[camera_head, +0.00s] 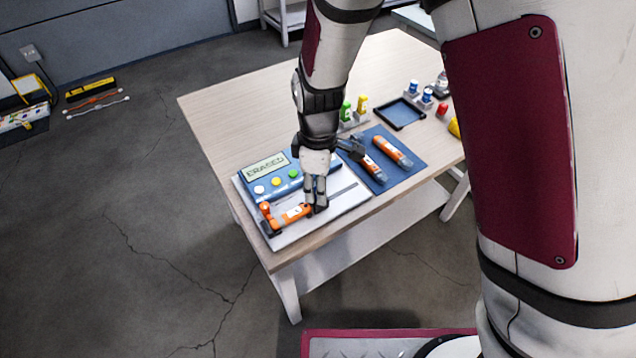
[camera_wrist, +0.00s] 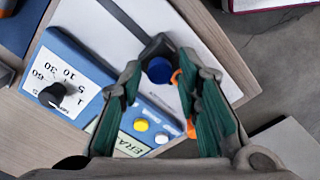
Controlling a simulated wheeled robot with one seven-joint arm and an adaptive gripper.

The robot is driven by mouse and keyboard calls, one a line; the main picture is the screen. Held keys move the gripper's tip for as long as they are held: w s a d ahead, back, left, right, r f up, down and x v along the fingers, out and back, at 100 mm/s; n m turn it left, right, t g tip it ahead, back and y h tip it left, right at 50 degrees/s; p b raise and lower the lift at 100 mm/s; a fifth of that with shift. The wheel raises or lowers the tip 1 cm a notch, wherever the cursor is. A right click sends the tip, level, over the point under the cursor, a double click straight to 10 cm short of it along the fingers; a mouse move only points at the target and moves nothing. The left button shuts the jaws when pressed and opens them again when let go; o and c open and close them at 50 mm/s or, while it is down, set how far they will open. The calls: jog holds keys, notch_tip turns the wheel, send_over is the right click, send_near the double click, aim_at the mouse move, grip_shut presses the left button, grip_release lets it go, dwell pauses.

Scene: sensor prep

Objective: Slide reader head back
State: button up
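The reader (camera_head: 262,170) is a blue unit on a white base plate, its display showing "ERASED". An orange sensor pen (camera_head: 292,215) lies on the plate's front part. In the wrist view, a dark reader head with a round blue knob (camera_wrist: 159,69) sits over the white plate. My gripper (camera_head: 316,198) points down at the plate, right of the orange pen. In the wrist view, my gripper (camera_wrist: 157,84) has its green-padded fingers apart, with the blue knob just beyond and between their tips. I cannot tell whether either finger touches it.
A blue mat (camera_head: 379,158) right of the reader holds two more orange pens. A dark blue tray (camera_head: 400,113) and several small bottles stand farther back. The reader's dial (camera_wrist: 54,95) shows in the wrist view. The table's back left is clear.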

grip_shut()
jog(key=b, duration=0.2)
send_over(343, 191)
jog(key=o, duration=0.5)
grip_release()
jog(key=shift+r, duration=0.15)
notch_tip(343, 191, up, 12)
